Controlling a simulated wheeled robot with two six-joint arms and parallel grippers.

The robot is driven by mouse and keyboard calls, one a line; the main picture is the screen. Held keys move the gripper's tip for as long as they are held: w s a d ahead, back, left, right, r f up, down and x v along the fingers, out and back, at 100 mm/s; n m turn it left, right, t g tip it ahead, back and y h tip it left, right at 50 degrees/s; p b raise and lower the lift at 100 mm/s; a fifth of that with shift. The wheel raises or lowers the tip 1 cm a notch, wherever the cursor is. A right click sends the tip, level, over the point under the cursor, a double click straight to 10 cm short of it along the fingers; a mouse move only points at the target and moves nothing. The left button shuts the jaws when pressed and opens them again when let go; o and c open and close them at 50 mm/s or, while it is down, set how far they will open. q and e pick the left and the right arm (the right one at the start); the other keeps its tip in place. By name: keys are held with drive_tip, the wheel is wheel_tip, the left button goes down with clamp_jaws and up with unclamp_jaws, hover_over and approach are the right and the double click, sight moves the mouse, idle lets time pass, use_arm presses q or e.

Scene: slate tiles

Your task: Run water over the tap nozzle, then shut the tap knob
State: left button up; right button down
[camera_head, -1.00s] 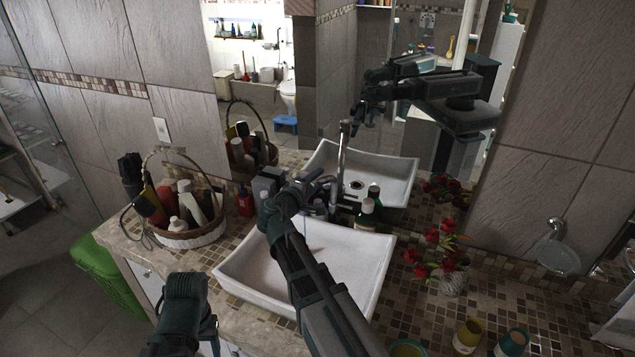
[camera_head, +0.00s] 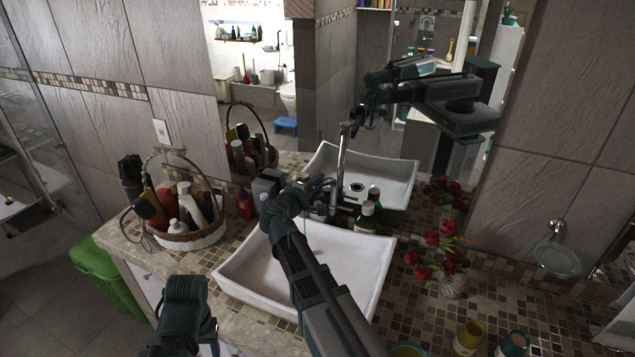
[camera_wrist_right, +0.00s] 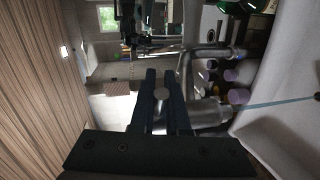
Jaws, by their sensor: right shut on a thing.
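In the right wrist view, my right gripper (camera_wrist_right: 160,90) has its two fingers closed around the round end of the metal tap knob (camera_wrist_right: 161,95). The chrome tap body with its nozzle (camera_wrist_right: 207,114) lies just beside the fingers. A thin bluish water stream (camera_wrist_right: 275,103) runs from the nozzle end toward the white basin. In the head view, my right gripper (camera_head: 322,184) is at the tap behind the basin (camera_head: 345,262), and my wrist hides most of the knob and nozzle. My left arm shows at the lower left, but its gripper is out of view.
A wicker basket (camera_head: 196,238) of bottles stands left of the basin, with a red bottle (camera_head: 245,204) beside it. Dark green bottles (camera_head: 365,218) stand close to the tap's right. Red flowers (camera_head: 440,255) are at the right. A mirror spans the wall behind.

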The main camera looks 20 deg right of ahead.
drive_tip(key=n+t+y, duration=0.1)
drive_tip(key=n+y, duration=0.1)
drive_tip(key=w+n+t+y, duration=0.1)
drive_tip(key=t+y, duration=0.1)
drive_tip(key=n+t+y, duration=0.1)
drive_tip(key=n, duration=0.1)
drive_tip(key=shift+w+d+n+t+y, duration=0.3)
drive_tip(key=shift+w+t+y, duration=0.1)
drive_tip(key=c, duration=0.9)
unclamp_jaws()
drive_tip(key=shift+s, duration=0.1)
